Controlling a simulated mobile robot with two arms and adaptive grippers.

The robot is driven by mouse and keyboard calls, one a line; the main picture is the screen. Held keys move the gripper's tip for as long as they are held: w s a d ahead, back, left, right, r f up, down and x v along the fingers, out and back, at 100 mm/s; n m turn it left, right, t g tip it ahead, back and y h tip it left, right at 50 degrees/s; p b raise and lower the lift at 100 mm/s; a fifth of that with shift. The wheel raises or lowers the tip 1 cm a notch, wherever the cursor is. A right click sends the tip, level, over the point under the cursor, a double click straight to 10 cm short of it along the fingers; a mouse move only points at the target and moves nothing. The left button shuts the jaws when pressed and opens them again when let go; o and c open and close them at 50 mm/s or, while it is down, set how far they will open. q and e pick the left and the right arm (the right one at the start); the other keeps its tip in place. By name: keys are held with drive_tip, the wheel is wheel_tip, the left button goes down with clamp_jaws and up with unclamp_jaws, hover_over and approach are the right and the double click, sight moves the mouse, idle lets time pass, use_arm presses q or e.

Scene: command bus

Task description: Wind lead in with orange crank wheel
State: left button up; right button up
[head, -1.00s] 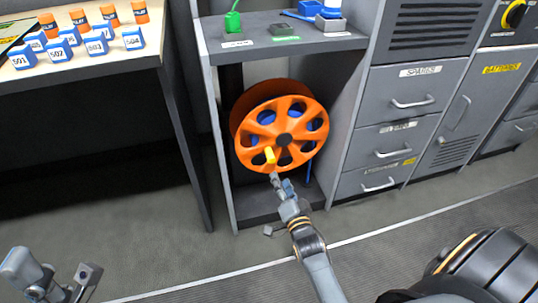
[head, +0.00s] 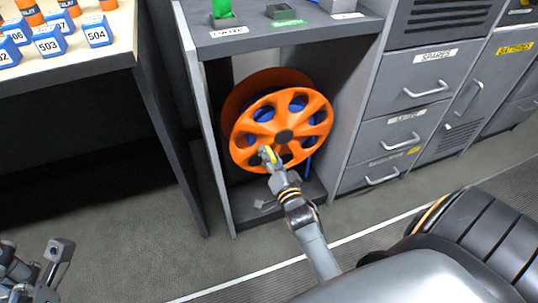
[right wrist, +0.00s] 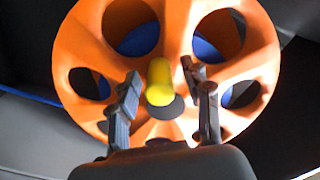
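The orange crank wheel (head: 285,112) stands upright in the open bay of the grey cabinet in the head view. It fills much of the right wrist view (right wrist: 215,60). Its yellow crank handle (right wrist: 159,82) points toward the wrist camera. My right gripper (right wrist: 160,95) is open, with one finger on each side of the handle and gaps visible. In the head view the right gripper (head: 268,157) covers most of the handle. Blue lead (head: 309,165) shows behind the wheel and hangs at its right. My left gripper (head: 50,270) is at the lower left, far from the wheel, its fingers apart.
The cabinet's side panel (head: 208,140) borders the bay on the left, drawers (head: 385,140) on the right. A shelf (head: 290,38) with green items is above. A table (head: 110,50) with blue numbered blocks is at left. A small grey item (head: 266,205) lies on the bay floor.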

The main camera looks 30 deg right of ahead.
clamp_jaws()
drive_tip(key=shift+r, duration=0.15)
